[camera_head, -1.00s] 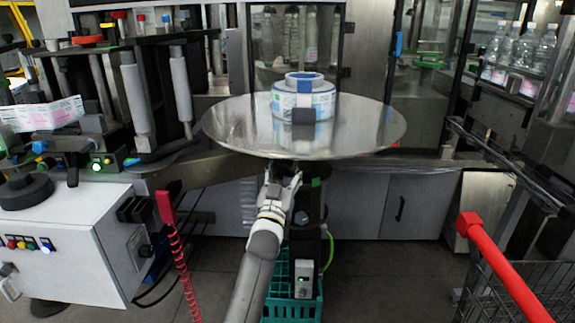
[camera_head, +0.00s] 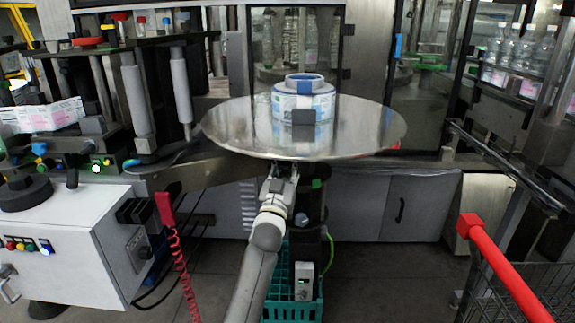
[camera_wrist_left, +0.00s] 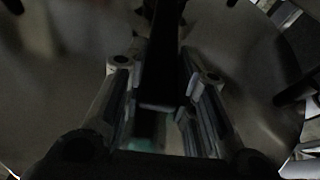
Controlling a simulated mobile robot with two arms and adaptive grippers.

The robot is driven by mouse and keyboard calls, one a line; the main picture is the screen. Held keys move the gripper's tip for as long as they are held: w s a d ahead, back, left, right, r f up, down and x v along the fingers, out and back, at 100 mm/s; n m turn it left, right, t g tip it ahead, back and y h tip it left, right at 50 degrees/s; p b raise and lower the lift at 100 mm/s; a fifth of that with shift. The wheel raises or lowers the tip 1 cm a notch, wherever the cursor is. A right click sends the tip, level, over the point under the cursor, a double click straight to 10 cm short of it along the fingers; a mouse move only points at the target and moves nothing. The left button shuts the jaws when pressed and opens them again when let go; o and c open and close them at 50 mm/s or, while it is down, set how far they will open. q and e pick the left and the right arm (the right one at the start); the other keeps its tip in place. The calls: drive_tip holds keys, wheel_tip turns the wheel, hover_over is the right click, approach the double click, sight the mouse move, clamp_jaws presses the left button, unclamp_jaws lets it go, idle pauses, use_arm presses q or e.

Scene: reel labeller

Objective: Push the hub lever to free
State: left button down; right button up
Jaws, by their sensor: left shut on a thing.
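The round metal reel plate (camera_head: 235,128) carries a white and blue label reel (camera_head: 326,101) with a dark block (camera_head: 303,117) at its front. My left gripper (camera_head: 281,174) is just under the plate's front edge, beside the dark column (camera_head: 311,203). In the left wrist view its fingers (camera_wrist_left: 160,100) stand either side of a dark bar (camera_wrist_left: 163,65), which looks like the hub lever. The gripper is shut on it. The lever is not clear in the head view, and its position cannot be told. My right gripper is not in view.
A green crate (camera_head: 277,300) stands below the column, with a small grey box (camera_head: 304,280). A red coiled cord (camera_head: 184,262) hangs at left, beside the white control cabinet (camera_head: 60,260). A cart with a red handle (camera_head: 505,267) is at right.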

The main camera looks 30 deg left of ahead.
use_arm(q)
drive_tip(key=shift+s+a+r+m+t+h+p, duration=0.2)
drive_tip(key=shift+a+m+t+h+p, duration=0.1)
drive_tip(key=shift+a+h+p, duration=0.3)
drive_tip(key=a+h, duration=0.1)
drive_tip(key=a+m+h+p, duration=0.2)
drive_tip(key=a+h, duration=0.1)
drive_tip(key=shift+s+f+t, duration=0.1)
drive_tip(key=shift+s+t, duration=0.3)
drive_tip(key=c, duration=1.2)
unclamp_jaws()
drive_tip(key=shift+a+f, duration=0.1)
drive_tip(key=shift+o, duration=0.2)
drive_tip(key=shift+s, duration=0.1)
